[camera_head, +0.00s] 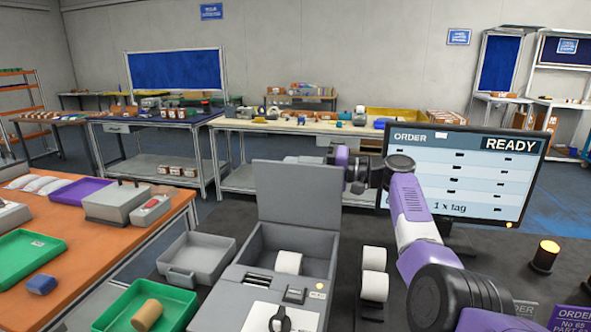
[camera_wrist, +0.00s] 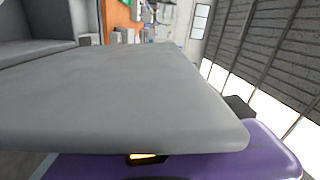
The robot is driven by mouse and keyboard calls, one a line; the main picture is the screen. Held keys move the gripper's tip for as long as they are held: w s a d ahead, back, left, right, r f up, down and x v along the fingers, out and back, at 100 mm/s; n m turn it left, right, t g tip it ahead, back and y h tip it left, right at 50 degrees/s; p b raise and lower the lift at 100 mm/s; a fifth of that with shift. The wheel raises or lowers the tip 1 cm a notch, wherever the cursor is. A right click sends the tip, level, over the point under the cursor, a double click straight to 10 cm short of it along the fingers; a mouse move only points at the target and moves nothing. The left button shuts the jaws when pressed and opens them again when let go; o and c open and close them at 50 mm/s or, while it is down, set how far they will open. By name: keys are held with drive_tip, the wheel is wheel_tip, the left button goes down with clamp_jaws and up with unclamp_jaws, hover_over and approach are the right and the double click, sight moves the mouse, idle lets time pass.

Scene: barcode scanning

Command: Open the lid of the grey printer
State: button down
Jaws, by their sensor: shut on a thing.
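The grey printer (camera_head: 255,285) stands on the dark table in the head view, with a white paper roll (camera_head: 288,263) in its open bay. Its lid (camera_head: 300,192) is raised, standing nearly upright at the back of the body. In the wrist view the lid (camera_wrist: 120,100) fills most of the picture as a flat grey panel. My gripper (camera_wrist: 145,157) shows there as a purple body along the panel's lower edge, shut on the lid. In the head view my arm reaches in from the right to just behind the lid's top; the fingertips are hidden.
Two white rolls (camera_head: 374,272) stand right of the printer. A grey bin (camera_head: 197,258) and a green tray (camera_head: 175,305) with a brown roll (camera_head: 146,314) lie to the left.

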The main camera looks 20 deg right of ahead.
sight(328, 169)
drive_tip(key=shift+w+d+f, duration=0.1)
drive_tip(key=shift+f, duration=0.1)
drive_tip(key=c, duration=1.5)
unclamp_jaws()
drive_tip(key=shift+c, duration=0.2)
drive_tip(key=shift+o, duration=0.3)
drive_tip(key=shift+r, duration=0.1)
drive_tip(key=b+v, duration=0.1)
drive_tip(key=v, duration=0.5)
drive_tip(key=shift+d, duration=0.25)
drive_tip(key=shift+s+d, duration=0.45)
drive_tip(key=shift+s, duration=0.1)
